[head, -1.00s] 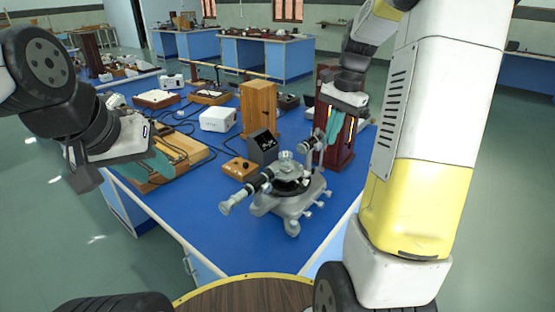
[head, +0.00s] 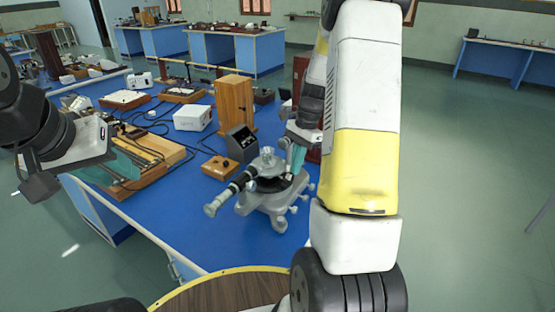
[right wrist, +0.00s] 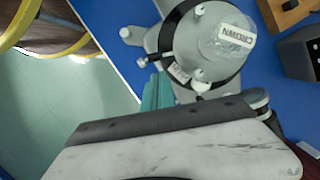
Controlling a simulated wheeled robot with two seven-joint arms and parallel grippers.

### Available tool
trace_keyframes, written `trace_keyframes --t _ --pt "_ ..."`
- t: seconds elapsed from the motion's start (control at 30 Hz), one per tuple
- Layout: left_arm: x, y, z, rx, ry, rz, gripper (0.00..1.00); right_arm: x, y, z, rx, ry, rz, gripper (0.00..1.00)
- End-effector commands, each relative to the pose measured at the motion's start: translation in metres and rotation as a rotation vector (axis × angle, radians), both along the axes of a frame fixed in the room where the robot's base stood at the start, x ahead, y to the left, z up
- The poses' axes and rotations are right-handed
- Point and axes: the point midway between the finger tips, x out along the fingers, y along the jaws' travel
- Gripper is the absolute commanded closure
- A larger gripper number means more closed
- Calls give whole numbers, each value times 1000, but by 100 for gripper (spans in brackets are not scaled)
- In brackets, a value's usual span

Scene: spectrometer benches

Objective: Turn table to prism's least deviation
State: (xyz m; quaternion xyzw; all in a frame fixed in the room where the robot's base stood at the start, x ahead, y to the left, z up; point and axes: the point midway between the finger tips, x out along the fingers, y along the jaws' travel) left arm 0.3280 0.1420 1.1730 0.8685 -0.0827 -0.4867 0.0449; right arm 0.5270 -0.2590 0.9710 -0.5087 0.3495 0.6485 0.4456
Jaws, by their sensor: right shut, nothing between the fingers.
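The grey spectrometer (head: 272,206) stands on the blue bench, its black telescope (head: 236,187) pointing to the lower left. On its small round table sits a clear prism (head: 267,154). In the right wrist view the prism (right wrist: 228,40) carries a label reading CROWN and lies over a round metal table (right wrist: 198,62). My right gripper (head: 296,158) is low at the spectrometer's right side. Its teal fingers (right wrist: 158,92) are shut and empty, close beside the table's rim; contact is unclear. My left gripper (head: 122,162) hangs over a wooden board at left; its finger gap cannot be made out.
A dark meter box (head: 241,143), a small wooden box (head: 220,167) and a tall wooden cabinet (head: 235,103) stand behind the spectrometer. A white box (head: 192,117) and cables lie further left. The bench's front corner (head: 215,245) is clear.

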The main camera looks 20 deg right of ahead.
Motion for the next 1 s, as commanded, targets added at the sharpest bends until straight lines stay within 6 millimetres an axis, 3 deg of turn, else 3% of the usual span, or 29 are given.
trace_keyframes --t 0.2,0.57,0.87,1.0 --pt "0 0 0 0 0 0 64 -5 15 -9 0 -1 1 100" --pt "0 0 0 0 0 0 64 -6 16 -10 -1 -1 -1 100" --pt "0 0 0 0 0 0 64 -18 39 -9 0 0 -247 100" --pt "0 0 0 0 0 0 64 -21 48 -10 0 1 -259 100"
